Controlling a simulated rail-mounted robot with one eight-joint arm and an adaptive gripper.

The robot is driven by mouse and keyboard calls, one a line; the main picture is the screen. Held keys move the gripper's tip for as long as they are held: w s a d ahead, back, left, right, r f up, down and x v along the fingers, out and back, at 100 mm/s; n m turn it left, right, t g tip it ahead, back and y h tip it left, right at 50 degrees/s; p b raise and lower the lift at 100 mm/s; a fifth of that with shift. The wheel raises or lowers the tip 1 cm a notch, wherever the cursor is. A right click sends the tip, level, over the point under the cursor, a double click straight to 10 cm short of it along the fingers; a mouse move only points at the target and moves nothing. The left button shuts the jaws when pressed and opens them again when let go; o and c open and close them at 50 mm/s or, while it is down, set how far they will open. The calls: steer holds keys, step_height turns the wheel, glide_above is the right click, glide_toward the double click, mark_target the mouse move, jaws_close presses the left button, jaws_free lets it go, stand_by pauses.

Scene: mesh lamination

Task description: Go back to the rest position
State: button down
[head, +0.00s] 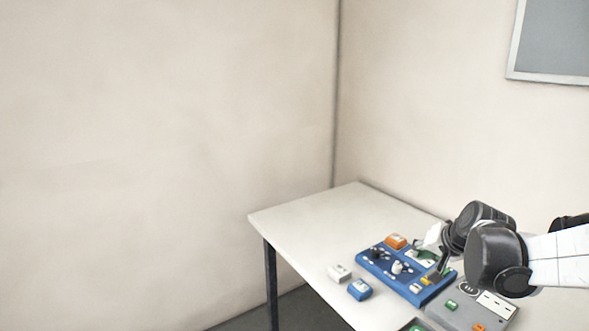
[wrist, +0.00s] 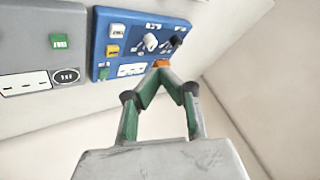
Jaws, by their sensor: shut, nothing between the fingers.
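My gripper (wrist: 161,72) is shut and empty in the wrist view, its green-padded fingers meeting at the tips. In the head view my arm reaches in from the right, and my gripper hangs over the blue panel (head: 417,297) on the table. The fingertips are largely hidden there by my wrist. The blue panel also shows in the wrist view (wrist: 104,47), beyond the fingers, with knobs and small coloured blocks on it. The fingertips overlap an orange block (wrist: 162,63) in the wrist view; I cannot tell whether they touch it.
A grey panel (head: 487,318) with a green block stands beside the blue panel. A white block (head: 340,273) and a blue block (head: 359,290) lie on the white table (head: 300,222). An orange block (head: 395,241) sits at the blue panel's back. The table's far left is clear; walls stand behind.

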steer(key=s+a+r+n, duration=0.1)
steer(key=s+a, duration=0.3)
steer(key=s, duration=0.4)
steer(key=s+a+r+n, duration=0.1)
steer(key=s+a, duration=0.3)
steer(key=s, duration=0.5)
steer(key=s+a+r+n+g+h, duration=0.1)
steer(key=s+a+n, duration=0.2)
steer(key=s, duration=0.6)
steer(key=shift+s+a, duration=0.15)
steer(key=shift+a, duration=0.5)
